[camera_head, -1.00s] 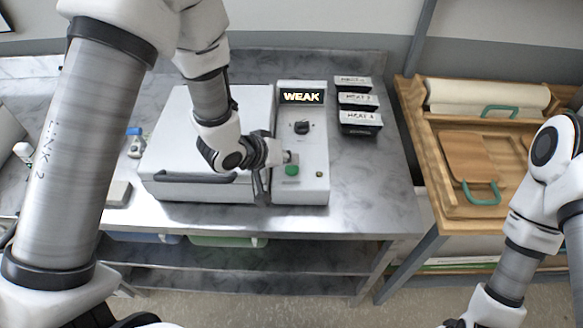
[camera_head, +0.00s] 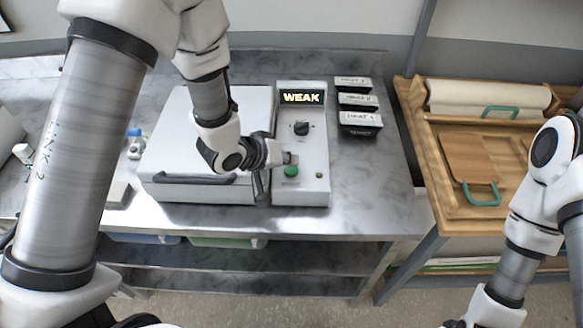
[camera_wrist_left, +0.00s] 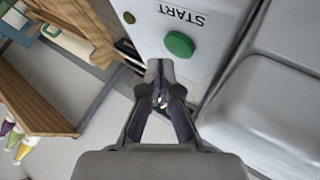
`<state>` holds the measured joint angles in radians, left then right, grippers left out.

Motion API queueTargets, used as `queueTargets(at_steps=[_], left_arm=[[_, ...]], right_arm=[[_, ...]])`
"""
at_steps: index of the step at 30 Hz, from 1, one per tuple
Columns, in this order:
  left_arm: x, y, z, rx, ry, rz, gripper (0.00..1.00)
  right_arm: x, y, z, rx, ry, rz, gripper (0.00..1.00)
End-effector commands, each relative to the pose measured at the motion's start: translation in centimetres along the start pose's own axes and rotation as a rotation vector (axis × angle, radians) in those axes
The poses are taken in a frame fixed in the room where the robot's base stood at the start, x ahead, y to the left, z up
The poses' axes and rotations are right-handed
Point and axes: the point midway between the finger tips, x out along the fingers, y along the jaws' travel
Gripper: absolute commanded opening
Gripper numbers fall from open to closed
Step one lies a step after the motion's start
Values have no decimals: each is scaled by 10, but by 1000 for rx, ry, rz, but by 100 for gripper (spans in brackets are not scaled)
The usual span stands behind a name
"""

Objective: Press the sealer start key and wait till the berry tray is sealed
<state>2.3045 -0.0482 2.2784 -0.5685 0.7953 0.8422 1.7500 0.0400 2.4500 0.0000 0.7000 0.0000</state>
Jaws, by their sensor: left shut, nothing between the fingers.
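The sealer's lid (camera_head: 208,145) is down, and no berry tray shows. The control panel (camera_head: 301,195) has a display (camera_head: 301,96) reading WEAK, a dark knob (camera_head: 301,128) and a small lamp (camera_head: 319,175) that looks dark. The green start key (camera_head: 291,171) sits low on the panel; in the left wrist view the key (camera_wrist_left: 179,44) lies beside the word START. My left gripper (camera_head: 288,157) is shut and empty beside the key. In the wrist view its fingertips (camera_wrist_left: 160,66) are just short of the key; contact is not visible. My right gripper is out of frame.
Three labelled black boxes (camera_head: 357,119) stand right of the panel. A wooden rack (camera_head: 432,170) with boards is further right. A small blue-capped bottle (camera_head: 134,144) stands left of the sealer. The counter's right part (camera_head: 365,180) is clear.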

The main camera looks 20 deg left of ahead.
Motion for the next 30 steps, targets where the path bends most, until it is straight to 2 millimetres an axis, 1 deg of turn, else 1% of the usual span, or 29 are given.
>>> queueTargets(at_steps=[6, 19, 30], left_arm=[[5, -4, 5, -1, -1, 0, 0], [6, -5, 6, -1, -2, -1, 0], [10, -9, 11, -3, -7, -4, 0]], right_arm=[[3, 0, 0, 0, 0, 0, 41], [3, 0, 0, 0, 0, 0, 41], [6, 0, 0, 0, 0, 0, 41]])
